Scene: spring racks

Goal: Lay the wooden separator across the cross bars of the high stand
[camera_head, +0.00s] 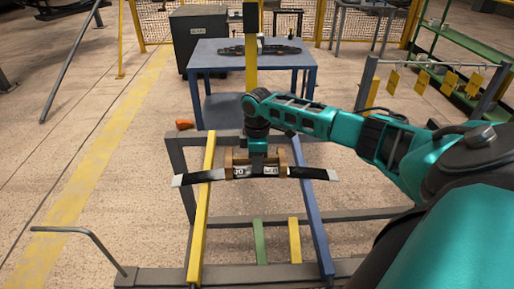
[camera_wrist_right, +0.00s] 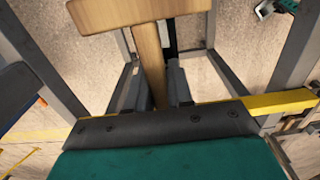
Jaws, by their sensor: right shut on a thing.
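The wooden separator (camera_head: 282,162) is light brown and sits in my right gripper (camera_head: 257,162), above the high stand. In the right wrist view, its wide wooden end (camera_wrist_right: 125,12) and narrower neck show, with the neck between the two fingers of the right gripper (camera_wrist_right: 157,90). The high stand (camera_head: 178,160) is a grey frame with a yellow bar (camera_head: 203,205) and a blue bar (camera_head: 312,215). I cannot tell whether the separator touches the bars. My left gripper is not in view.
A dark leaf spring (camera_head: 205,176) with pale ends spans the yellow and blue bars, close to the separator. A blue table (camera_head: 215,60) with another dark spring part stands behind. A rack with yellow tags (camera_head: 422,82) stands at right. Floor on the left is mostly clear.

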